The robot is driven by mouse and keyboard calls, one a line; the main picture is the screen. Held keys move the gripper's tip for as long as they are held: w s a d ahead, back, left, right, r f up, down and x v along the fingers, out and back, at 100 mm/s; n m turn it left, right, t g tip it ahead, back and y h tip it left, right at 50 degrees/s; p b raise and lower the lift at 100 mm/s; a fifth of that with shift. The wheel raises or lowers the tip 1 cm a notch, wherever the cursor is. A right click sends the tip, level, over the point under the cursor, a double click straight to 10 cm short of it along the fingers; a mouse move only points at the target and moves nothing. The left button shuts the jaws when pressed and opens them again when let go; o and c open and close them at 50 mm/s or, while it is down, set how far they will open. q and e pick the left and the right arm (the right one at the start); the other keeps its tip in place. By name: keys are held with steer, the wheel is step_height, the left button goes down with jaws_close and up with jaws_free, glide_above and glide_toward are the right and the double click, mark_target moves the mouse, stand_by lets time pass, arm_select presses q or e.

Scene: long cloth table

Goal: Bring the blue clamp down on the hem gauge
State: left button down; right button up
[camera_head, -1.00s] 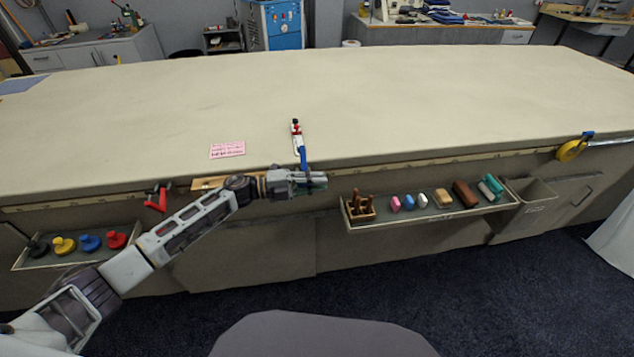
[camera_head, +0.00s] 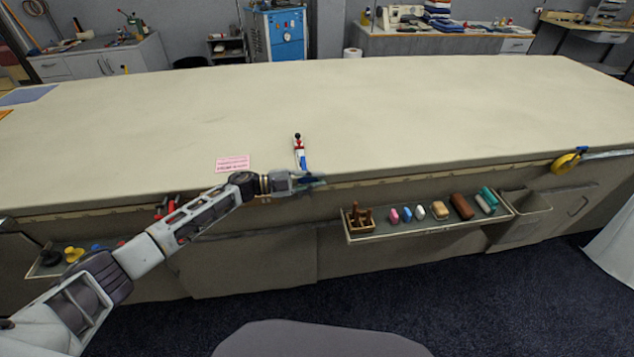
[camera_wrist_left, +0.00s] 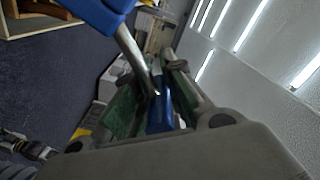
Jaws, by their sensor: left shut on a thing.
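The blue clamp (camera_head: 304,163) stands at the table's front edge, with a white and red part (camera_head: 299,148) and a black knob above its blue part. My left gripper (camera_head: 312,182) is at the front edge, just below the clamp. In the left wrist view its green-padded fingers (camera_wrist_left: 158,100) are shut around a blue bar (camera_wrist_left: 160,110) of the clamp. A larger blue piece (camera_wrist_left: 98,10) and a metal rod (camera_wrist_left: 136,58) show close by. I cannot make out the hem gauge for sure. My right gripper is not in view.
A pink note (camera_head: 232,163) lies left of the clamp. A front tray (camera_head: 400,235) holds a wooden block and several colored pieces. A yellow item (camera_head: 566,162) hangs at the right edge. A red clamp (camera_head: 166,206) is partly behind my arm. The tabletop (camera_head: 330,95) is mostly clear.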

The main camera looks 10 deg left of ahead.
arm_select(q)
steer(key=w+n, duration=0.1)
steer(key=w+a+r+n, duration=0.1)
steer(key=w, duration=0.1)
steer(key=w+r+n, duration=0.1)
steer(key=shift+w+a, duration=0.15)
steer(key=shift+a, duration=0.05)
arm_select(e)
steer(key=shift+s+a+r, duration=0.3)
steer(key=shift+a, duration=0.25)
arm_select(q)
steer(key=shift+w+a+r, duration=0.1)
steer(key=shift+r, duration=0.1)
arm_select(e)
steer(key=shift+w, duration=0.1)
arm_select(q)
steer(key=c, duration=1.5)
jaws_free()
steer(key=shift+c, duration=0.2)
steer(key=shift+o, duration=0.6)
steer(key=shift+w+f, duration=0.15)
steer(key=shift+f, duration=0.1)
steer(key=v, duration=1.2)
